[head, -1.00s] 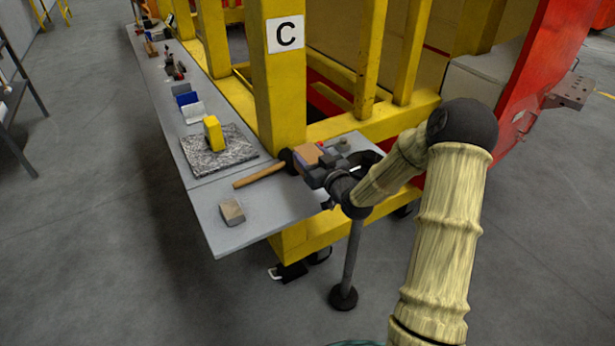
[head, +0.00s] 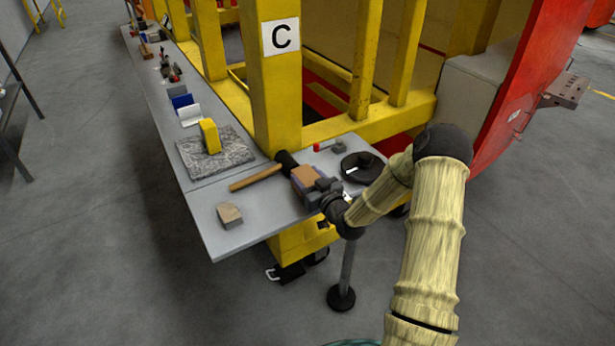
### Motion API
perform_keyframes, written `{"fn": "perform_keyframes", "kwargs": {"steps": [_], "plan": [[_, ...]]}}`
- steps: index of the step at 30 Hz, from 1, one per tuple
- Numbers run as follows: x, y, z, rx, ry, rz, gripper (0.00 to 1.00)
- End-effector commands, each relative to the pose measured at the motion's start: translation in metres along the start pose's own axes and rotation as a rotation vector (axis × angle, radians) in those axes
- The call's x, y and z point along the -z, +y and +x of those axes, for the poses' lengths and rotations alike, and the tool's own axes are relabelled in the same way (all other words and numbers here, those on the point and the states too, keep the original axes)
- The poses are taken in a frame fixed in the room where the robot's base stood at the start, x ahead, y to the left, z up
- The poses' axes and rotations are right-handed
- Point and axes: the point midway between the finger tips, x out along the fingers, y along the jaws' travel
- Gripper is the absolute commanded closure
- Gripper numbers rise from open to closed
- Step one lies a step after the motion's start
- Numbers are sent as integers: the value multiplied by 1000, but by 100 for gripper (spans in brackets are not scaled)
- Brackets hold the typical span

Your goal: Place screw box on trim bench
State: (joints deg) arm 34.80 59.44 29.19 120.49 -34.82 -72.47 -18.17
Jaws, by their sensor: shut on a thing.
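My gripper (head: 312,183) is over the near right part of the grey bench (head: 262,217), in the head view. It is shut on a small box with a brown top (head: 304,175), which I take to be the screw box. The box is just right of the mallet's dark head, over or on the bench top. I cannot tell whether its underside touches the bench. The gripper's fingers partly hide the box.
A wooden-handled mallet (head: 256,177) lies left of the box. A small tan block (head: 229,215) sits near the front edge. A black round dish (head: 362,167) and a small red item (head: 316,147) lie behind right. A yellow block (head: 209,136) stands on a grey mat (head: 190,157).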

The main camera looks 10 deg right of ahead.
Motion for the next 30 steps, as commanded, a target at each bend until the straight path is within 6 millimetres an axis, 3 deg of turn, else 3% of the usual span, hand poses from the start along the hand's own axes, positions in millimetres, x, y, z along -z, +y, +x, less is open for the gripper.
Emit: {"fn": "perform_keyframes", "kwargs": {"steps": [11,12,15,26,30], "plan": [[-3,-2,1,3,4,-2,82],[-2,-2,1,3,1,-1,38],[-2,-1,0,3,1,-1,24],[1,-1,0,2,1,-1,24],[-1,-1,-13,2,-1,-2,24]]}}
